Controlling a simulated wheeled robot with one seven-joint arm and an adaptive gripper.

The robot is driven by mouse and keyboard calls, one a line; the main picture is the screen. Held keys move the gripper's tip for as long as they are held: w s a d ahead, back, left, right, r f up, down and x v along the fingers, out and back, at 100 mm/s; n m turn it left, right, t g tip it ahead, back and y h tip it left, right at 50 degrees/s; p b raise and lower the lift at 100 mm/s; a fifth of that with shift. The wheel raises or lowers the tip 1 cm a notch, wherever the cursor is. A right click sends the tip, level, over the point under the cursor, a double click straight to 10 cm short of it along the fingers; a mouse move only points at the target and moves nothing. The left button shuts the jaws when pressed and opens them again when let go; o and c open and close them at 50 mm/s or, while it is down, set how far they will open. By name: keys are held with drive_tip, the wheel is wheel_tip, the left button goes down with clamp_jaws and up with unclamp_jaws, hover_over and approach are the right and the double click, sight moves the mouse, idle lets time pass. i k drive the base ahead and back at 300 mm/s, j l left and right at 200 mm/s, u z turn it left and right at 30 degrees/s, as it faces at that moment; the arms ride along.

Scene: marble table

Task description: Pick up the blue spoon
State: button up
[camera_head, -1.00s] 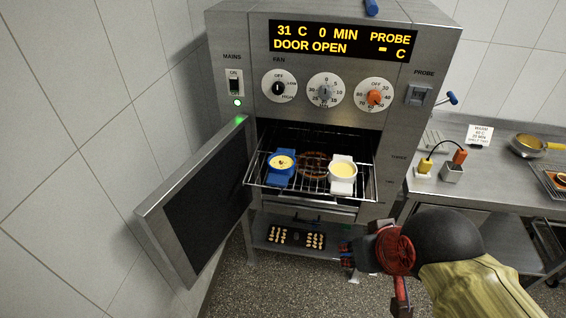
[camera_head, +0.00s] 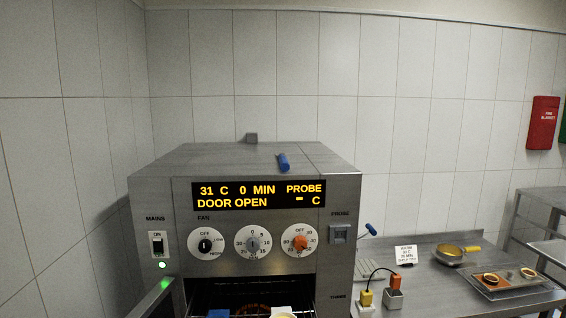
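A short blue handle-like piece (camera_head: 283,162) lies on top of the steel oven (camera_head: 240,165), at its front edge. A second blue-ended piece on a thin stem (camera_head: 370,230) sticks out beside the oven's right side, above the counter. I cannot tell which of them is the blue spoon, as no spoon bowl shows on either. My gripper is not in view now.
The oven door (camera_head: 158,300) stands open at the left. The steel counter (camera_head: 430,290) at right holds a yellow-handled pan (camera_head: 448,256), a tray with small bowls (camera_head: 508,286), a white card (camera_head: 405,255) and yellow and orange plugs (camera_head: 380,297).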

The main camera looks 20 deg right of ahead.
sight(284, 165)
drive_tip(key=i+l, duration=0.15)
drive_tip(key=l, duration=0.15)
drive_tip(key=i+l, duration=0.15)
drive_tip(key=l, duration=0.2)
drive_tip(key=i+l, duration=0.15)
drive_tip(key=l, duration=0.15)
drive_tip(key=i+l, duration=0.15)
drive_tip(key=l, duration=0.2)
